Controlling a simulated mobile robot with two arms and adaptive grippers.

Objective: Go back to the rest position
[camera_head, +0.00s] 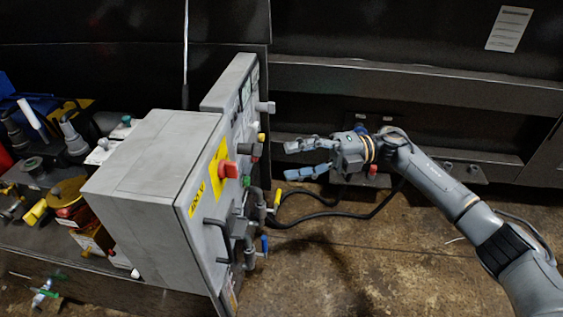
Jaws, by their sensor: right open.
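My right gripper (308,158) comes in from the right on my grey arm. Its two fingers are apart and point left at the control panel side of a grey electrical box (150,165). I see nothing between the fingers. The fingertips look a short way right of the panel's buttons; the exact gap is hard to tell. The panel carries a red knob on a yellow plate (222,169), a dark handle and several small buttons. My left gripper is not in view.
Black cables (345,213) hang between the panel and the dark metal wall (400,90) behind. Pipes, valves and a blue item (38,106) crowd the left. A white paper (508,29) is on the wall. The brown floor (370,265) below my right arm is mostly clear.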

